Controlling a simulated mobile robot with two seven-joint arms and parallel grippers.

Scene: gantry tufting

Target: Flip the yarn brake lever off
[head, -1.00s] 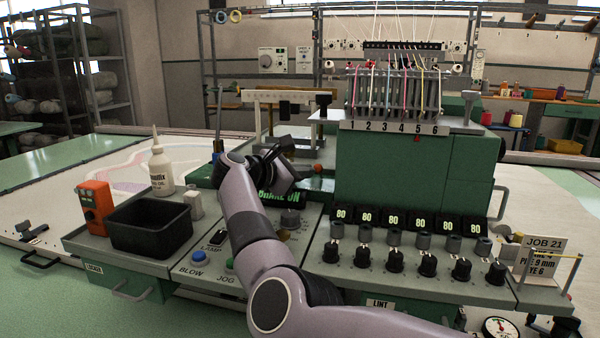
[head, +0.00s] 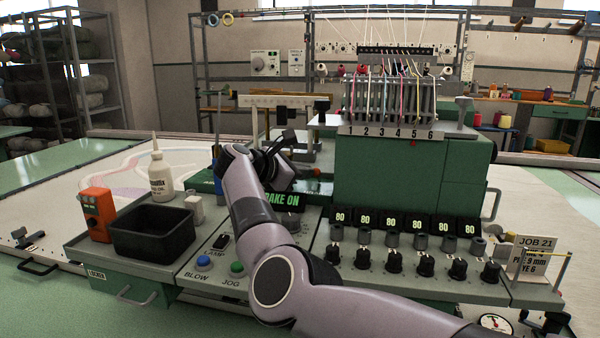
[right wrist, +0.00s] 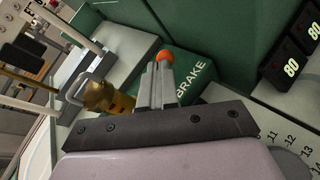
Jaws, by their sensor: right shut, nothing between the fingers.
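The brake lever shows as an orange-red ball knob (head: 316,172) beside the green machine housing in the head view. In the right wrist view the orange knob (right wrist: 165,57) stands just beyond my fingertips, in front of a green block marked BRAKE (right wrist: 190,80). My right gripper (right wrist: 158,80) is shut and empty, close to the knob; I cannot tell whether it touches. The lever's shaft is hidden behind the fingers. In the head view my right gripper (head: 290,170) is over the console, partly hidden by its own wrist. My left gripper is not in view.
A brass-coloured cylinder (right wrist: 108,98) stands left of my fingers in the wrist view. The green housing (head: 400,180) rises to the right. A black bin (head: 153,230), an oil bottle (head: 161,175) and an orange box (head: 98,212) stand left. Several black knobs (head: 394,260) line the front.

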